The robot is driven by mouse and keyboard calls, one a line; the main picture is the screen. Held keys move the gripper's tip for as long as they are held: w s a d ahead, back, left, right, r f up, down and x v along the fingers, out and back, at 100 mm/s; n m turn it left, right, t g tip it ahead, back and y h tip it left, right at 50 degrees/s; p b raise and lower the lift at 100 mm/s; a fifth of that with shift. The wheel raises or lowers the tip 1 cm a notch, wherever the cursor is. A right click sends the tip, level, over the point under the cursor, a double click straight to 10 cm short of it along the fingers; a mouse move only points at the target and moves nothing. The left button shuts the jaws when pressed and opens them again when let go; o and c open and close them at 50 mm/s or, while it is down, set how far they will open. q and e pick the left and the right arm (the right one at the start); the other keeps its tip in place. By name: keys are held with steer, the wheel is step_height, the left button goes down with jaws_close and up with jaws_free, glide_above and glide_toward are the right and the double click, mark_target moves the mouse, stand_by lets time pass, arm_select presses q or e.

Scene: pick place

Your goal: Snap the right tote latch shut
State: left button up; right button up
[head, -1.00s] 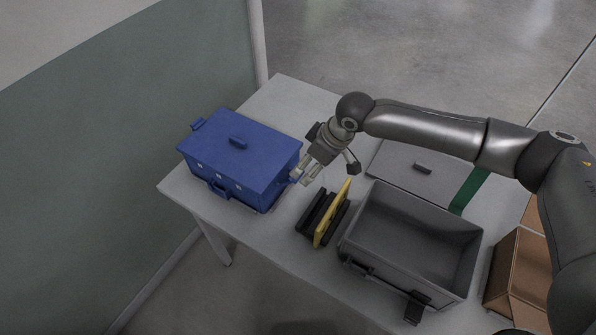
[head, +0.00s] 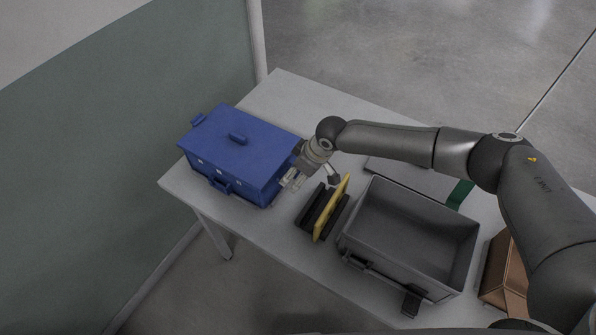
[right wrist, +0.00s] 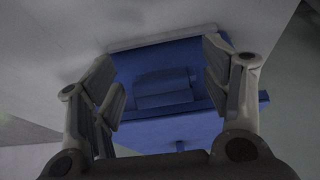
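The blue tote (head: 215,175) stands upright on the table with its blue lid (head: 255,162) on. Its right side faces my right gripper (head: 290,181). The right gripper is beside that side, with its fingers pointing down and left. In the right wrist view the fingers (right wrist: 165,85) are spread apart with nothing between them. The blue right latch (right wrist: 163,88) shows between and beyond them on the tote's side. In the head view the gripper hides this latch. I cannot tell whether it is fully shut. My left gripper is not in view.
A yellow panel (head: 331,208) and black upright pieces (head: 315,205) stand just right of the gripper. An open grey bin (head: 375,262) and a brown box (head: 505,275) are further right. The table (head: 275,95) is clear behind the tote.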

steer(key=c, duration=1)
steer(key=shift+w+a+r+g+h, duration=0.35)
steer(key=shift+g+h, duration=0.25)
steer(key=shift+h, duration=0.2)
steer(key=shift+w+a+r+g+h+b, duration=0.15)
steer(key=shift+a+g+h+b, duration=0.15)
steer(key=shift+g+h+b, duration=0.3)
steer(key=shift+r+h+b, duration=0.2)
steer(key=shift+h+b, duration=0.15)
steer(key=shift+h, duration=0.05)
steer(key=o, duration=1.2)
steer(key=shift+c, duration=0.2)
